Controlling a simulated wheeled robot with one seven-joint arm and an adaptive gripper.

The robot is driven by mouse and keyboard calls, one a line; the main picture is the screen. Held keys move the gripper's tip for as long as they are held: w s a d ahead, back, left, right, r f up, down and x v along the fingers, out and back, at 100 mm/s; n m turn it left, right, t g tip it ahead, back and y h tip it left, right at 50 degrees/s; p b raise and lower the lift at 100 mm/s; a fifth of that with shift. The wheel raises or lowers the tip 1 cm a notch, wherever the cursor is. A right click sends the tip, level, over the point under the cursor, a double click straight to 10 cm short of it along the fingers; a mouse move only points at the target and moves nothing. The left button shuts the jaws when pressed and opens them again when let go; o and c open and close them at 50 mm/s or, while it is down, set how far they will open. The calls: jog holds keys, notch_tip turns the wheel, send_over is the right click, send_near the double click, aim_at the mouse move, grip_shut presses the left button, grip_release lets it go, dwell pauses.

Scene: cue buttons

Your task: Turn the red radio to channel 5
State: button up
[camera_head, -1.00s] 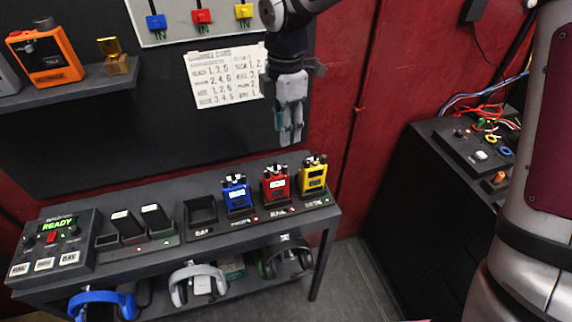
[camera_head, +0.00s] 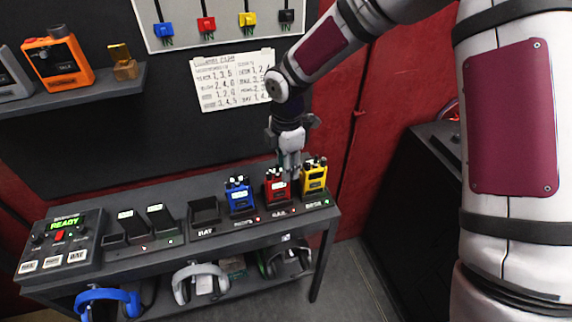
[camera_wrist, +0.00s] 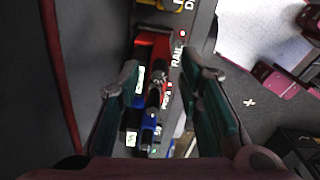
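The red radio (camera_head: 275,187) stands upright in its charging slot on the table, between the blue radio (camera_head: 239,197) and the yellow radio (camera_head: 313,177). My gripper (camera_head: 289,170) hangs pointing down just above and behind the red radio's top, partly in front of the yellow one. In the wrist view the gripper (camera_wrist: 160,95) is open, its two fingers apart. The red radio (camera_wrist: 150,55) shows between and beyond the fingertips, with its knobs toward the middle. The blue radio (camera_wrist: 149,130) also lies between the fingers in that view. I cannot tell whether a finger touches the red radio.
The table (camera_head: 185,250) also holds an empty slot (camera_head: 205,213), two dark chargers and a console (camera_head: 60,245) reading READY. A paper chart (camera_head: 232,80) hangs on the wall behind. A shelf (camera_head: 80,98) with an orange device is at upper left.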

grip_shut()
jog(key=shift+m, duration=0.8)
grip_release()
jog(key=shift+r, duration=0.15)
notch_tip(320, 180, up, 12)
jog(key=shift+s, duration=0.1)
